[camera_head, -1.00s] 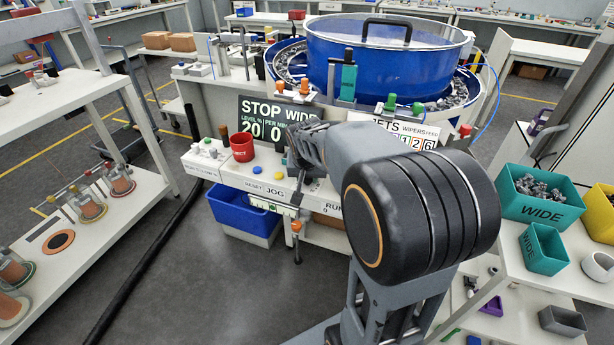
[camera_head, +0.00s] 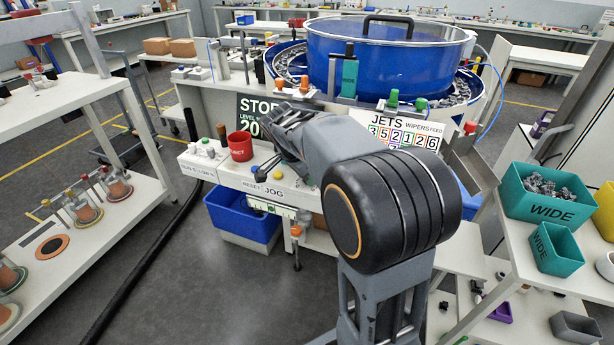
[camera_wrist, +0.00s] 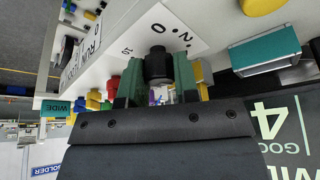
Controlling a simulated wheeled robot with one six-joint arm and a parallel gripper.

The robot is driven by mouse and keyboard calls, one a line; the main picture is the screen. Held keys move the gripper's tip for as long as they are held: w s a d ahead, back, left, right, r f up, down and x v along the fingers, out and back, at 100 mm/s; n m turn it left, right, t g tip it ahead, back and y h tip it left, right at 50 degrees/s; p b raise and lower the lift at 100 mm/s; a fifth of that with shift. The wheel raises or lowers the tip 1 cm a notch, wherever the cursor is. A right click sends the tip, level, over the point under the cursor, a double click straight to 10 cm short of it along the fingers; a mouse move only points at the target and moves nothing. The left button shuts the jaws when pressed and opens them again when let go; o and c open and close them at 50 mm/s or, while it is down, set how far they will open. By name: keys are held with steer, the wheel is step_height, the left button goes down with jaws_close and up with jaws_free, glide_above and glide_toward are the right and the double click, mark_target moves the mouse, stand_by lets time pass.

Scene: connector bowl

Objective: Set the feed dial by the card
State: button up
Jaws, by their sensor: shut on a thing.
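In the wrist view my gripper (camera_wrist: 158,82) has its two green-lined fingers closed on a small black dial knob (camera_wrist: 158,66). The knob stands on a white panel (camera_wrist: 130,28) printed with a scale where 0, 2 and 10 can be read. The knob's pointer mark cannot be made out. In the head view my arm hides the gripper and the dial. The card (camera_head: 400,133) headed JETS, WIPERS and FEED stands above the bench, with a row of coloured boxed figures that seem to read 3 5 2 1 2 6.
A dark screen (camera_head: 258,106) reading STOP is partly behind my arm. The large blue bowl (camera_head: 385,65) stands behind. Teal WIDE bins (camera_head: 548,208) are right.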

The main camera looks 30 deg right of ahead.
steer(key=shift+m+g, duration=0.4)
steer(key=shift+m, duration=0.6)
steer(key=o, duration=0.9)
steer(key=p+v, duration=0.2)
steer(key=v, duration=1.2)
steer(key=shift+w+d+p, duration=0.1)
steer(key=shift+p, duration=0.25)
steer(key=shift+f, duration=0.1)
